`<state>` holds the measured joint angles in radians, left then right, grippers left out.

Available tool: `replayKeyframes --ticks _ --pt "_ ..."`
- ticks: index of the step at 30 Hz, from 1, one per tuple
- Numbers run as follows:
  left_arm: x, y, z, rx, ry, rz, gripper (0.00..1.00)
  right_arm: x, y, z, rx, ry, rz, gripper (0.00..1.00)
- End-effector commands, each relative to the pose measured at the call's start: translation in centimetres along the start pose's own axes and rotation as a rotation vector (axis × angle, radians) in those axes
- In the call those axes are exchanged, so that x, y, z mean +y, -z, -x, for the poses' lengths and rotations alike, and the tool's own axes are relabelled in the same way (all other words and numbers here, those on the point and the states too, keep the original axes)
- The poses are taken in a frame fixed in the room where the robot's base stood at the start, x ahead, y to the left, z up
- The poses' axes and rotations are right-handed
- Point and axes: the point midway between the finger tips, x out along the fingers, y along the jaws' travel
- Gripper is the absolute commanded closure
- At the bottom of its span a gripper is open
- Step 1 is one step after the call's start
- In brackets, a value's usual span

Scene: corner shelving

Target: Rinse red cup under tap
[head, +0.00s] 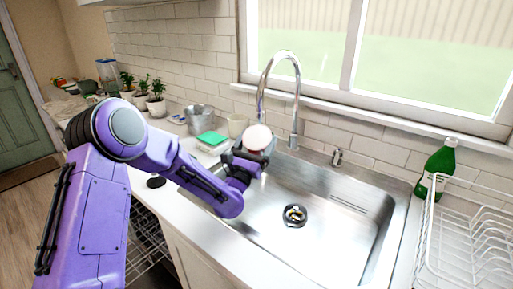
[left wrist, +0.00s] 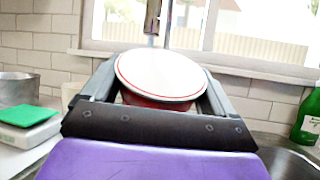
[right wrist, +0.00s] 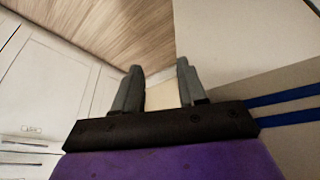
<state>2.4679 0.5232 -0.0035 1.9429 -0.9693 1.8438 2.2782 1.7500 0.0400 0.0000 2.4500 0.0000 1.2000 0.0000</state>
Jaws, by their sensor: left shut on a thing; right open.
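The red cup (head: 257,138) is in my left gripper (head: 250,158), over the left back part of the sink (head: 335,225). In the left wrist view the cup (left wrist: 160,76) shows a white round face with a thin red rim and a red side below, between both fingers of the left gripper (left wrist: 158,90). I cannot tell whether that face is its inside or its base. No water stream is clear. My right gripper (right wrist: 159,70) is open and empty.
A green sponge (head: 212,138), a pale mug (head: 237,125) and a metal bucket (head: 200,119) stand left of the sink. A green bottle (head: 437,168) and a white dish rack (head: 470,240) are at right. Cabinet fronts (right wrist: 40,80) lie near my right gripper.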

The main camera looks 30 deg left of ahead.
Motion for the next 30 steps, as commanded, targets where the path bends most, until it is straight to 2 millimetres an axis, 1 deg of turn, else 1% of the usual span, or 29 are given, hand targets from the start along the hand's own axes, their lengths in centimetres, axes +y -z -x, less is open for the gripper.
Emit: replayKeyframes --ticks 2,24,30 --pt "0.0 -0.2 0.3 0.000 0.000 0.000 0.41 0.0 0.0 -0.1 0.000 0.000 0.000 0.59" --pt "-0.5 -3.5 6.5 -0.001 0.000 0.001 0.41 -0.1 -0.3 -0.8 0.000 0.000 0.000 0.59" --pt "-0.5 -3.9 7.0 0.000 -0.001 -0.001 0.41 -0.1 -0.3 -0.8 0.000 0.000 0.000 0.59"
